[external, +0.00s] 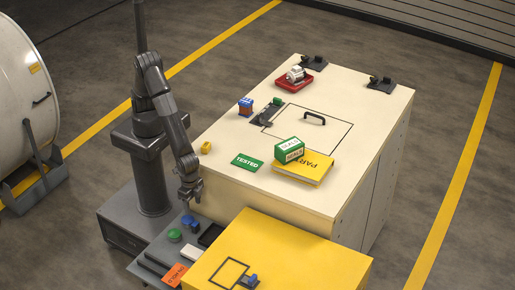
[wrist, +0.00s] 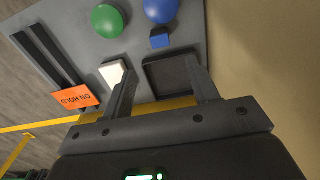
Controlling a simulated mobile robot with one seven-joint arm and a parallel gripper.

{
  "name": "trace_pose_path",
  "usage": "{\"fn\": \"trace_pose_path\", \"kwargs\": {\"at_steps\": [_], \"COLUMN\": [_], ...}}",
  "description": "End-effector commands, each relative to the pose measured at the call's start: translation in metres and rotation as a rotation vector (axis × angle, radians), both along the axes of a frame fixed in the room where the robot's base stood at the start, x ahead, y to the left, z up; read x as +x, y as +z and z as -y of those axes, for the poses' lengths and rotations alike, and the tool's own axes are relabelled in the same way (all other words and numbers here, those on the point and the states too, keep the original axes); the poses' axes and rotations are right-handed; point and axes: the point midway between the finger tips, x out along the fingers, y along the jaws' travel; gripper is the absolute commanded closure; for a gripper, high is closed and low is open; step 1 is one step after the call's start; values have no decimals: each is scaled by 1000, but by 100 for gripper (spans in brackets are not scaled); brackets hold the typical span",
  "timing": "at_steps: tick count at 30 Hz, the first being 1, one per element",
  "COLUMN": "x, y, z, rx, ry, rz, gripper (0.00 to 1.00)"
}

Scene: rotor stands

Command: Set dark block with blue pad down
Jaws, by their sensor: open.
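A small dark block with a blue pad (external: 249,281) sits on the yellow surface (external: 300,253) at the bottom of the external view, beside a black outlined square (external: 229,273). It does not clearly show in the wrist view. My gripper (external: 188,198) hangs over the grey panel, well away from that block. In the wrist view my gripper (wrist: 158,80) is open, with nothing between its fingers. Beyond the fingers lie a black shallow tray (wrist: 172,76) and a small blue block (wrist: 159,39).
The grey panel (wrist: 75,18) also holds a green knob (wrist: 107,21), a blue knob (wrist: 160,9), a white block (wrist: 113,72) and an orange card (wrist: 75,96). The cream cabinet top (external: 225,140) carries a red tray (external: 310,87), a green box (external: 289,150) and a yellow book (external: 303,171).

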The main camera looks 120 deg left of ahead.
Motion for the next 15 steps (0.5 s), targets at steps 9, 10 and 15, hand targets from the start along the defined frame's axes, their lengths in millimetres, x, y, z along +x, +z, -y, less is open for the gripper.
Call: {"fn": "trace_pose_path", "kwargs": {"at_steps": [9, 10, 15], "x": [0, 0, 1], "y": [0, 1, 23], "z": [0, 0, 1], "rx": [0, -1, -4], "ry": [0, 0, 0], "rz": [0, 1, 4], "gripper": [45, 45, 45]}}
